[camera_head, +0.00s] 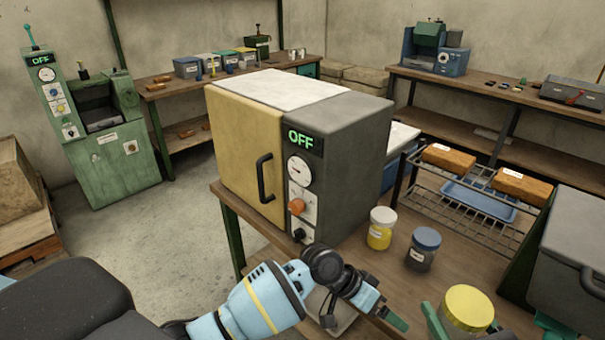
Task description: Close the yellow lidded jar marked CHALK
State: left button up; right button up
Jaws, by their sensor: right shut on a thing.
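A yellow lid (468,304) sits at the bottom right, with part of a jar (466,328) visible under it. The picture edge cuts this jar off, and no CHALK label shows on it. My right gripper (490,327) has green fingers on either side of this jar and is shut on it. My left gripper (388,314) is just left of the jar, its green tip pointing toward the lower right. Its jaw gap is hard to see. A yellow jar with a white lid (381,229) and a grey jar with a blue lid (424,250) stand behind on the bench; their labels are unreadable.
A large oven (355,160) marked OFF stands on the bench, left of the jars. A wire rack (468,210) with orange-brown blocks (449,158) is behind them. A grey box (575,265) is at the right. Bare bench (395,275) shows between the jars and my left gripper.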

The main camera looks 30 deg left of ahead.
pick_arm(q)
jog(key=s+a+f+n+t+y, duration=0.35)
jog(key=s+a+f, duration=0.55)
jog(key=s+f, duration=0.4)
pick_arm(e)
jog(key=shift+r, duration=0.1)
pick_arm(q)
jog(key=s+a+f+t+y, duration=0.1)
jog(key=s+a, duration=0.1)
jog(key=s, duration=0.5)
jog(key=s+a+f+t+y, duration=0.1)
jog(key=s+a+y, duration=0.1)
jog(key=s, duration=0.5)
jog(key=shift+s+a+f+t, duration=0.3)
jog(key=shift+a+t, duration=0.05)
jog(key=shift+a, duration=0.45)
jog(key=shift+w, duration=0.1)
